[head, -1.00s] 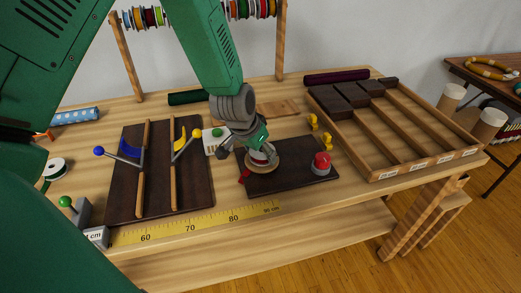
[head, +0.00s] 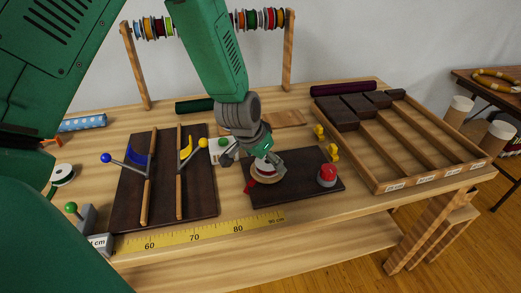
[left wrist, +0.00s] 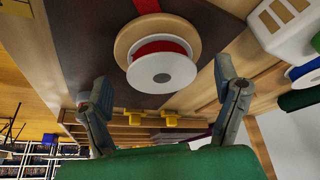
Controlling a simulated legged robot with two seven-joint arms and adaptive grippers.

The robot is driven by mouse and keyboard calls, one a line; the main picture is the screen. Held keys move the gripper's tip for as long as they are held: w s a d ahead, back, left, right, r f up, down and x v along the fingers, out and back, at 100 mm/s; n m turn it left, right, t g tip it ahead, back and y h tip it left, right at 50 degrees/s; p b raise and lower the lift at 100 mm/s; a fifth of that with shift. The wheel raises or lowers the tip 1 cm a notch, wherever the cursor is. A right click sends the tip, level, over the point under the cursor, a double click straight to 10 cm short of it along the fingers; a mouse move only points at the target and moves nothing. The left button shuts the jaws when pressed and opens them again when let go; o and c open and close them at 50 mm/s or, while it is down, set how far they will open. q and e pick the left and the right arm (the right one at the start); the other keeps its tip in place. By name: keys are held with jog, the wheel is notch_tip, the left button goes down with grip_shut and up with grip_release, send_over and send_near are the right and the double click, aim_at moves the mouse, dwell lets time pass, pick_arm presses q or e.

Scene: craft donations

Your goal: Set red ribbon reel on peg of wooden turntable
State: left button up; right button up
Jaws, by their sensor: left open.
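The red ribbon reel (head: 263,170), with white flanges and red ribbon, lies flat on the round wooden turntable (head: 266,181). In the left wrist view the reel (left wrist: 161,72) sits near the middle of the turntable disc (left wrist: 124,42). The peg is hidden, so I cannot see how the reel sits around it. A red ribbon tail (left wrist: 147,6) extends across the dark board. My left gripper (head: 256,164) is open above the reel. In the left wrist view its fingers stand apart on either side, clear of the reel. My right gripper is not in view.
The turntable stands on a dark board (head: 300,188) with a red button (head: 327,174). Yellow pieces (head: 333,152) lie behind it. A compartmented wooden tray (head: 420,178) is at right, and a rack of reels (head: 291,50) stands behind. A yellow ruler (head: 215,231) runs along the front edge.

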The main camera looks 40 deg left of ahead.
pick_arm(q)
jog(key=v, duration=1)
jog(key=shift+r, duration=0.35)
jog(key=shift+s, duration=0.1)
